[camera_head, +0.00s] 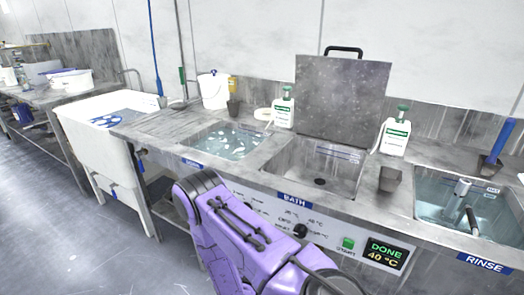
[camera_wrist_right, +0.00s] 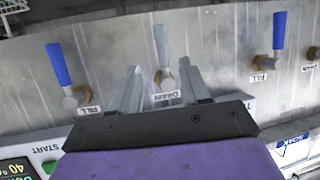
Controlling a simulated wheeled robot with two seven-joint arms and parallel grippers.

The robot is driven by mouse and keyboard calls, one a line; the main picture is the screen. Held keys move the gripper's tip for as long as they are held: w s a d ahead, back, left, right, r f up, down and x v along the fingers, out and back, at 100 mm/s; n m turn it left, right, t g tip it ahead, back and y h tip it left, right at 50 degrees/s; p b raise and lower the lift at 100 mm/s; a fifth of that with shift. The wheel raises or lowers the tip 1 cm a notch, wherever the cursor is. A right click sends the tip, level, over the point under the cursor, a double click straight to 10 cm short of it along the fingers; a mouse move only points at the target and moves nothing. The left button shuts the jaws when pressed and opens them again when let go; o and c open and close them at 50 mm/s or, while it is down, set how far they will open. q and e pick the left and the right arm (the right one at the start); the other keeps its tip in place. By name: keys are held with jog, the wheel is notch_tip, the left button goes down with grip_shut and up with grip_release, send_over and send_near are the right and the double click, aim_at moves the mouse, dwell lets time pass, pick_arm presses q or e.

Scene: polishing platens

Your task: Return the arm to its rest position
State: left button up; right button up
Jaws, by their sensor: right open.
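In the right wrist view my right gripper (camera_wrist_right: 161,76) is open, with its two grey fingers apart. A pale-handled lever (camera_wrist_right: 162,45) with a brass-coloured fitting shows between and beyond the fingers, above an upside-down DRAIN label (camera_wrist_right: 166,96). I cannot tell how far the fingertips are from it. A purple arm of mine (camera_head: 235,235) reaches in at the bottom of the head view, in front of the panel below the BATH label (camera_head: 294,200). The gripper itself does not show there. My left gripper is in neither view.
Blue levers stand left (camera_wrist_right: 59,65) and right (camera_wrist_right: 279,32) of the middle lever. The steel bench holds a water-filled basin (camera_head: 226,142), a bath with an upright lid (camera_head: 340,98) and a rinse basin (camera_head: 470,205). The display (camera_head: 385,253) reads DONE, 40 °C. Floor at left is clear.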

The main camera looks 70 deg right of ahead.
dwell(0.5)
jog(key=s+a+f+n+y+p, duration=0.1)
jog(key=s+a+n+y, duration=0.2)
jog(key=a, duration=0.7)
jog(key=s+a+f+n+t+y+p, duration=0.1)
jog(key=s+a+f+n+y, duration=0.1)
jog(key=a+n+y, duration=0.5)
jog(key=s+a, duration=0.1)
jog(key=a, duration=0.2)
jog(key=shift+s+a+f+t+p, duration=0.15)
jog(key=shift+s+a+t+p, duration=0.15)
jog(key=shift+s, duration=0.1)
